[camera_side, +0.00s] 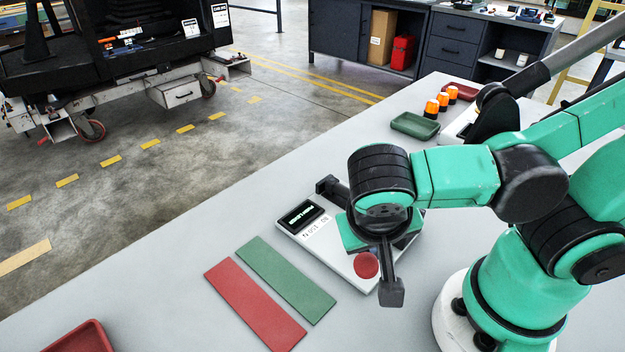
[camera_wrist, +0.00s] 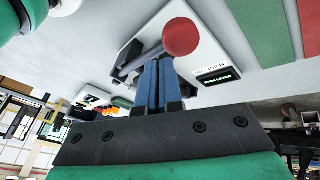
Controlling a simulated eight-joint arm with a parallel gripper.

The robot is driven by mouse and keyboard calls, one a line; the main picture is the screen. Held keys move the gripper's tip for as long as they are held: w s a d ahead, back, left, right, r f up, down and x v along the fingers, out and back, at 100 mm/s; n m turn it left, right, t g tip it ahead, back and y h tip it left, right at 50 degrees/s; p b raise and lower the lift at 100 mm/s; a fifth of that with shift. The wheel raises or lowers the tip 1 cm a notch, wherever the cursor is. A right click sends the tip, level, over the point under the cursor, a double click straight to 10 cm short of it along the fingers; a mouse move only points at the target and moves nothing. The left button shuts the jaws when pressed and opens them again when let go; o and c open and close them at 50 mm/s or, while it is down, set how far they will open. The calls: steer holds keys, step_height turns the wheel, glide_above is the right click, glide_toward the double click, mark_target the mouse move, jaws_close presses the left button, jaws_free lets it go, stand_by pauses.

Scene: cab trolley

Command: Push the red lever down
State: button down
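The lever's red ball knob (camera_side: 366,265) shows in the side view, partly beneath my gripper (camera_side: 384,237), on a pale grey box (camera_side: 345,262) with a lit display. In the wrist view the red knob (camera_wrist: 182,37) sits on a short dark rod (camera_wrist: 146,56) that runs left from it. My gripper's two blue fingers (camera_wrist: 158,66) are pressed together with only a thin seam and nothing between them. Their tips overlap the rod in the picture, beside the knob; I cannot tell whether they touch it. My gripper hides much of the lever in the side view.
A red strip (camera_side: 254,303) and a green strip (camera_side: 287,279) lie left of the box. Behind stand a green tray (camera_side: 415,126) and several orange-topped cylinders (camera_side: 442,101). A red tray (camera_side: 78,338) sits at the near left. The table between is clear.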

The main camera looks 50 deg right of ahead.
steer(key=shift+d+r, duration=0.3)
steer(key=shift+r, duration=0.5)
steer(key=shift+d+r, duration=0.3)
steer(key=shift+r, duration=0.55)
steer(key=shift+d+r, duration=0.3)
steer(key=shift+r, duration=0.5)
steer(key=r, duration=0.1)
steer(key=d+r, duration=0.1)
steer(key=r, duration=0.2)
steer(key=shift+d+r, duration=0.35)
steer(key=w+d+f+n+t+y, duration=0.2)
steer(key=w+f+n+t+y, duration=0.3)
steer(key=w, duration=0.5)
steer(key=shift+d+f+n, duration=0.2)
steer(key=shift+d+n, duration=0.15)
steer(key=shift+n, duration=0.65)
steer(key=shift+w, duration=0.1)
